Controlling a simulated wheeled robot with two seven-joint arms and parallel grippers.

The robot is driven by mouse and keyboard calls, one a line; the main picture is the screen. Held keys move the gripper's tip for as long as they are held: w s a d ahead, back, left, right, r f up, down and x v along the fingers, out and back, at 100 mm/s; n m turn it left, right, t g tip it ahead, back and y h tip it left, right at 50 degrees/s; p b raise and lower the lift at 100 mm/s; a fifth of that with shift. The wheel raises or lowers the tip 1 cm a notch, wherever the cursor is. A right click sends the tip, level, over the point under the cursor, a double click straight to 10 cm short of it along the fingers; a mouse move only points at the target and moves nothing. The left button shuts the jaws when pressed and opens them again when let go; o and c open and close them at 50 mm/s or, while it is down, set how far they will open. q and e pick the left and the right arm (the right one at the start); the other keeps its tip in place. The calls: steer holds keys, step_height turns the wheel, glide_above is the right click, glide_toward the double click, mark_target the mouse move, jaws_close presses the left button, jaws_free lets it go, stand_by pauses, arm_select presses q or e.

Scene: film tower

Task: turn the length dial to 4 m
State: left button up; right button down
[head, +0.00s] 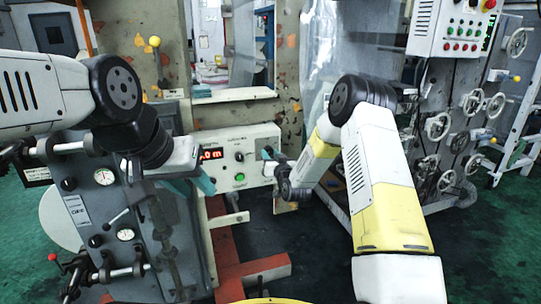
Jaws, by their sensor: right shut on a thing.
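A pale control panel (237,139) stands in the middle of the head view. Its red display (211,155) ends in ".0 m"; the leading digit is not clear. A small dark knob (239,156) and a green button (239,177) sit right of the display. My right gripper (268,154) is at the panel's right side, its teal fingertips shut on what appears to be the length dial, which they largely hide. My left gripper (190,186) hangs left of and below the display, before the grey machine, with teal fingertips showing; its opening is unclear.
A grey machine with round gauges (104,177) and levers stands at the left, close to my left arm. A rack with several handwheels (438,126) and a white button box (453,28) stand at the right. Red beams (255,270) lie below the panel. Green floor shows at both sides.

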steer(key=shift+f+n, duration=0.1)
steer(key=shift+n, duration=0.6)
steer(key=c, duration=1)
jaws_free()
steer(key=v, duration=0.7)
steer(key=shift+s+d, duration=0.15)
steer(key=shift+s, duration=0.2)
